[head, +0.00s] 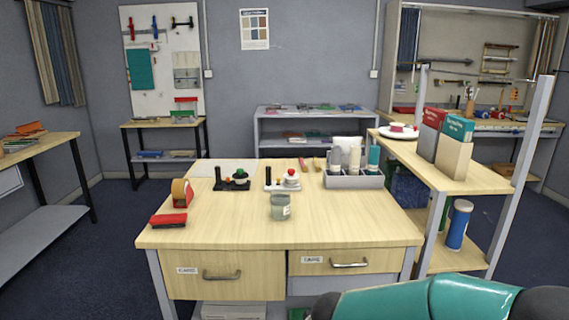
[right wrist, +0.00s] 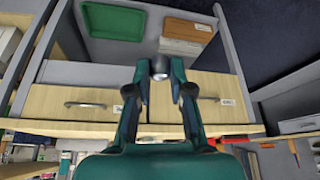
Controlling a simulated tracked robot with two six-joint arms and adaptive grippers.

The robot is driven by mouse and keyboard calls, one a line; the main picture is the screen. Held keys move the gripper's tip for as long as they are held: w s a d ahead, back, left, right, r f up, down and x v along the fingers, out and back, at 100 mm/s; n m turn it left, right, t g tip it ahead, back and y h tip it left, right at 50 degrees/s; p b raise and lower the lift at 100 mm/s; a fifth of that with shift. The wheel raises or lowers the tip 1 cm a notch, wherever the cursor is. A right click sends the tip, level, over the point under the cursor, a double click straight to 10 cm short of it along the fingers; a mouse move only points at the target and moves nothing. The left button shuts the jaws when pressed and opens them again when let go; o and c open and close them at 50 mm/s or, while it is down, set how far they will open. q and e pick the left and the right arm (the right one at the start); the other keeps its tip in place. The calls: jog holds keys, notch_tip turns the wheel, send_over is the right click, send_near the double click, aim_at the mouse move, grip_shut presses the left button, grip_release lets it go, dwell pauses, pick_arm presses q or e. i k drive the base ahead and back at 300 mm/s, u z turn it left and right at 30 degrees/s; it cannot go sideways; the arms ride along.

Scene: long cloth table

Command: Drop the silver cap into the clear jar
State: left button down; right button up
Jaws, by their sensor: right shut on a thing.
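The clear jar (head: 280,208) stands upright near the front middle of the wooden table top, with a pale label on its side. The silver cap (right wrist: 160,66) is small and rounded, and shows in the right wrist view between the fingertips of my right gripper (right wrist: 160,72), which is shut on it. That view looks upside down, with the drawer fronts behind the cap. In the head view only a teal part of my right arm shows at the bottom right; its fingertips and the cap are out of that picture. My left gripper is not in view.
On the wooden table (head: 220,233) are a red block (head: 168,220), a tape roll (head: 181,192), two small stands, and a grey caddy (head: 353,181) of bottles. Table space left of the jar is clear.

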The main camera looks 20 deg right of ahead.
aim_at(284, 218)
jog(key=u, duration=0.05)
jog(key=i, duration=1)
jog(key=z, duration=0.1)
